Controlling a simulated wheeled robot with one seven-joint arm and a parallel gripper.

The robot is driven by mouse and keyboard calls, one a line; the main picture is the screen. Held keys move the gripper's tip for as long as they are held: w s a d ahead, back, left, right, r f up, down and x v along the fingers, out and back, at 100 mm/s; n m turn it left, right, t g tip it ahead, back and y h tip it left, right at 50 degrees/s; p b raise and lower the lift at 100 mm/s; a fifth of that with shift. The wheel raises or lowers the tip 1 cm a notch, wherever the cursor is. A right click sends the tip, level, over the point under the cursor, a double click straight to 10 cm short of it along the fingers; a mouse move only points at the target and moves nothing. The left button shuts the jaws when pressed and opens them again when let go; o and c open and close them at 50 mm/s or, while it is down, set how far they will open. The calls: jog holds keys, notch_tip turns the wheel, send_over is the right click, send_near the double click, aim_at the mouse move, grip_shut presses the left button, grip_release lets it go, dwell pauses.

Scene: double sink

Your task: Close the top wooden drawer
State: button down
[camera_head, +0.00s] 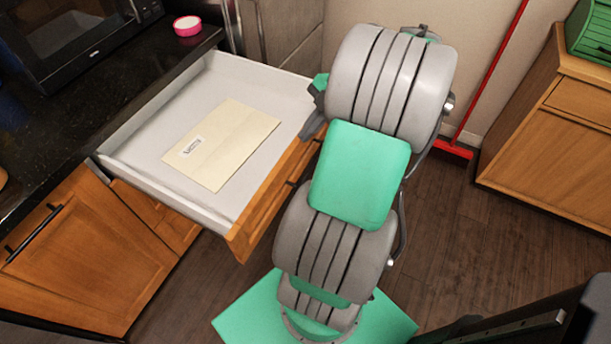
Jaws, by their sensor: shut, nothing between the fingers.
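The top wooden drawer (268,208) is pulled far out from under the dark counter. It has a wooden front, white inner walls and a dark handle partly covered by my arm. A flat cream envelope (222,143) with a small label lies inside it. My gripper (313,112) shows only in part, as grey pieces beside my large arm link, close to the right end of the drawer front. It is shut and holds nothing. My arm hides its fingertips, and I cannot tell whether it touches the drawer.
A black microwave (85,38) and a pink roll (187,26) are on the dark counter (60,130). A wooden cabinet (550,130) bearing a green box (592,30) stands at right. A red broom (452,149) leans by the wall. Floor is clear between the drawer and right cabinet, apart from my body.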

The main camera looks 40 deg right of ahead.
jog(key=s+d+f+n, duration=0.2)
jog(key=s+d+f, duration=0.1)
jog(key=s, duration=0.1)
jog(key=b, duration=0.3)
send_near(294, 175)
jog(key=shift+n+t, duration=0.3)
jog(key=shift+t, duration=0.1)
jog(key=x, duration=0.4)
jog(key=shift+s+a+f, duration=0.2)
jog(key=shift+s, duration=0.05)
